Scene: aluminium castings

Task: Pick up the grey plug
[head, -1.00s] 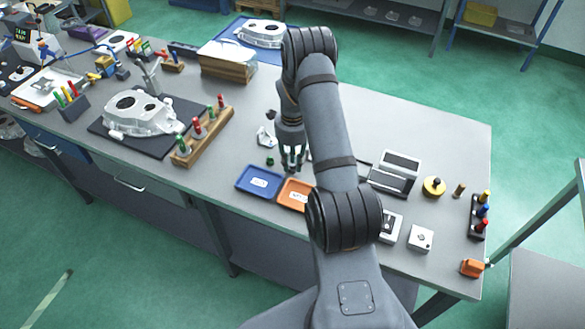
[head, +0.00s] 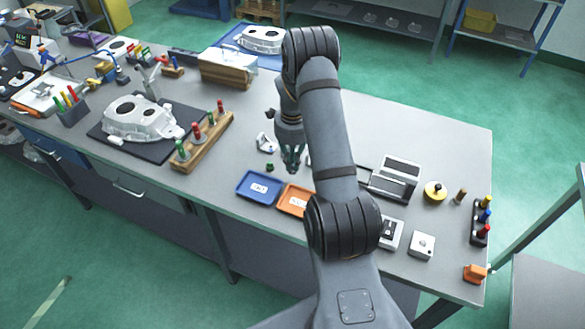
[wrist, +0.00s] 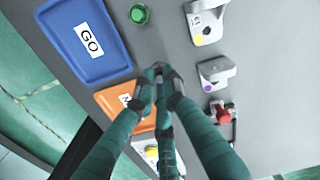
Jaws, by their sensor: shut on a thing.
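My gripper (head: 291,164) is low over the workbench, just behind the blue and orange trays in the head view. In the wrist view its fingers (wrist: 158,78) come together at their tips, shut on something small. The grey plug is almost wholly hidden between the fingertips, and I cannot make out its shape. I cannot tell whether it still touches the bench.
The blue GO tray (wrist: 122,61) and orange tray (wrist: 108,97) lie beside the gripper. A green plug (wrist: 139,14) stands near. White brackets (wrist: 207,24) and a red-knobbed piece (wrist: 222,113) are to the right. A wooden rack (head: 185,158) holds coloured plugs.

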